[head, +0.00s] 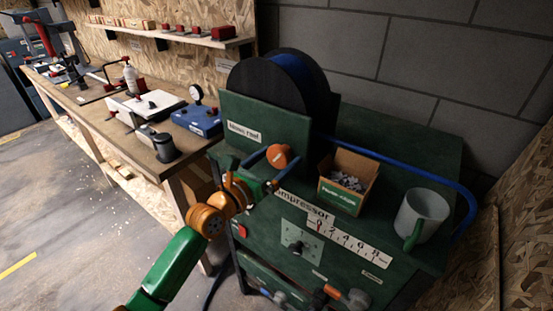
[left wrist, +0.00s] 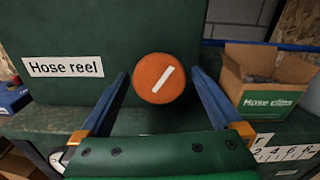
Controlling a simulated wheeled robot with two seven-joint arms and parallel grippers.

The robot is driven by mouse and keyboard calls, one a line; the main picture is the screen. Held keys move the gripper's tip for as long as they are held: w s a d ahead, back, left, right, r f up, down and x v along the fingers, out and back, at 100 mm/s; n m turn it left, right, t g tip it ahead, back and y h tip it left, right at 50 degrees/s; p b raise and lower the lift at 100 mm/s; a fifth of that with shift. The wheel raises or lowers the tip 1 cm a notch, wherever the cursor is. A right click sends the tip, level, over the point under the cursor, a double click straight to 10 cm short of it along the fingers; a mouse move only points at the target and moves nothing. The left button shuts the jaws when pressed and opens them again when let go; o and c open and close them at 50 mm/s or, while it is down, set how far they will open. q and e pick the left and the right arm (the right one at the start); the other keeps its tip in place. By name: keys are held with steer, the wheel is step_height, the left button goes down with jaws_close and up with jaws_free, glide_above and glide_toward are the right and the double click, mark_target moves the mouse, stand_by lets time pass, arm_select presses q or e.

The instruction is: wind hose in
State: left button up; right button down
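The hose reel (head: 262,85) is a black drum standing behind a green panel labelled "Hose reel" (left wrist: 63,67). Some blue hose (head: 293,66) lies on the drum. More hose (head: 410,167) runs right along the back of the green compressor top and bends down at its right edge. A round orange knob (head: 279,155) with a white bar sits at the panel's front; it also shows in the left wrist view (left wrist: 153,88). My left gripper (head: 281,158) is open, its blue fingers on either side of the knob with visible gaps. My right gripper is out of view.
An open box of hose clips (head: 345,193) and a grey mug (head: 428,209) with a green handle stand right of the knob. A pressure scale (head: 347,237) and a dial (head: 299,243) are on the compressor front. A cluttered workbench (head: 187,146) stands left.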

arm_select(q)
steer(key=c, duration=1.3)
